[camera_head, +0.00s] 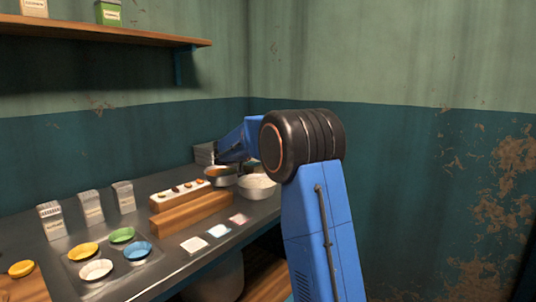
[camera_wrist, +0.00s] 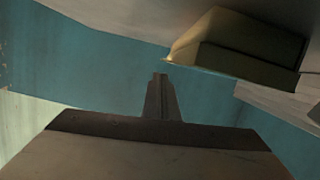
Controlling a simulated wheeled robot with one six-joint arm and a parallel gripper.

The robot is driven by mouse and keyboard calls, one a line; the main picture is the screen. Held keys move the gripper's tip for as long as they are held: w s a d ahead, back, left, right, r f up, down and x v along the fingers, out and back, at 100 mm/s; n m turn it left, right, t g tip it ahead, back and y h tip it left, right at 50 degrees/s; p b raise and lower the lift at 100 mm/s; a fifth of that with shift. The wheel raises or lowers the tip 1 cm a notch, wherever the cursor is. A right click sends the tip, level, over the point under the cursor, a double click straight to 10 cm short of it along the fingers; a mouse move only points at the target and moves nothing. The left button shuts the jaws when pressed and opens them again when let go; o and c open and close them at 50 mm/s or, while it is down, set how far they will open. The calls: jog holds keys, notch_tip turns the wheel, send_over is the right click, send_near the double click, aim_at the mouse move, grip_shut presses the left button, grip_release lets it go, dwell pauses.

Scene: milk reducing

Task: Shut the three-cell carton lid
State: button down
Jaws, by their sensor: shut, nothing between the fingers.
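A long pale carton (camera_head: 158,206) with several round brown items along its top stands on the counter behind a wooden block; I take it for the three-cell carton. No raised lid can be made out on it, and I cannot tell the lid's position. My gripper shows in the wrist view (camera_wrist: 160,80) with its fingers together and nothing between them. In the head view, my arm reaches over the counter's back right, and its end is small and dark near the steel pot, beyond the carton's right end. A dark tan block-like thing (camera_wrist: 250,52), not clearly identifiable, is at upper right in the wrist view.
The wooden block (camera_head: 190,213) lies in front of the carton. A steel pot (camera_head: 221,181) and a white bowl (camera_head: 257,192) stand to the right. Several coloured dishes, three flat squares and three upright packets (camera_head: 92,208) occupy the left and front. A shelf (camera_head: 100,31) hangs above.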

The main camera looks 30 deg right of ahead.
jog(key=shift+s+d+f, duration=0.1)
jog(key=shift+s+f, duration=0.15)
jog(key=shift+f, duration=0.6)
jog(key=shift+f, duration=0.15)
